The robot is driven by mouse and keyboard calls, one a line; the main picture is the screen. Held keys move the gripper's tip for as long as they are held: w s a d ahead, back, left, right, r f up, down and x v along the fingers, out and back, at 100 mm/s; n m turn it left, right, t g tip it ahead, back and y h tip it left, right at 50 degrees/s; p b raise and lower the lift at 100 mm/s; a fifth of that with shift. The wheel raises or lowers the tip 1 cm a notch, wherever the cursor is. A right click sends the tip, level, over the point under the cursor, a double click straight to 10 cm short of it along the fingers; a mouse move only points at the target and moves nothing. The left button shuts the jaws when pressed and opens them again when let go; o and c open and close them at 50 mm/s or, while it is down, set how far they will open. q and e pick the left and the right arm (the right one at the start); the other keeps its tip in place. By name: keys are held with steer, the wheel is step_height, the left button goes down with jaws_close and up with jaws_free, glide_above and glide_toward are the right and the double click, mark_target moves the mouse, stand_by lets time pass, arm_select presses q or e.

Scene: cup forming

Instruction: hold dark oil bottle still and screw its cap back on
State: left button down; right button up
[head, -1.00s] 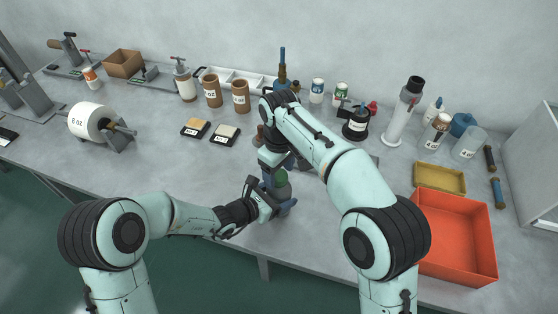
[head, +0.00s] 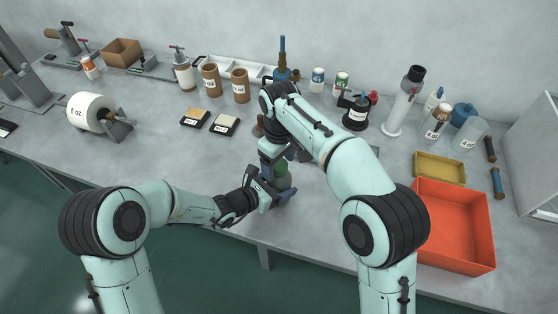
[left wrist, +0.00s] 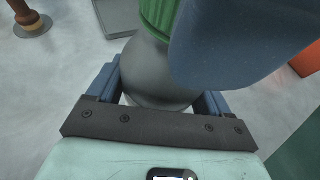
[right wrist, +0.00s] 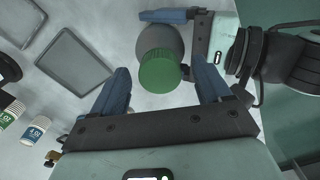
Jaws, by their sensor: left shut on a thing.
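The dark oil bottle (head: 282,182) stands upright near the table's front edge. In the left wrist view its dark grey body (left wrist: 152,75) is between the fingers of my left gripper (left wrist: 160,85), which is shut on it. The green cap (right wrist: 160,70) sits on top of the bottle; how tightly it is seated cannot be told. My right gripper (right wrist: 158,66) is above the bottle, with its fingers apart on either side of the cap and gaps visible. One of its blue fingers (left wrist: 240,40) hides part of the bottle and cap in the left wrist view.
A red-orange tray (head: 455,265) and a yellow tray (head: 438,181) lie to the right. Two small labelled blocks (head: 224,124) lie to the left. Brown jars (head: 240,88), a black bottle (head: 356,117) and a white cylinder (head: 400,110) stand behind.

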steer(key=shift+r, duration=0.15)
step_height(320, 180, up, 12)
stand_by(0.6)
arm_select(q)
jaws_free()
steer(key=shift+a, duration=0.1)
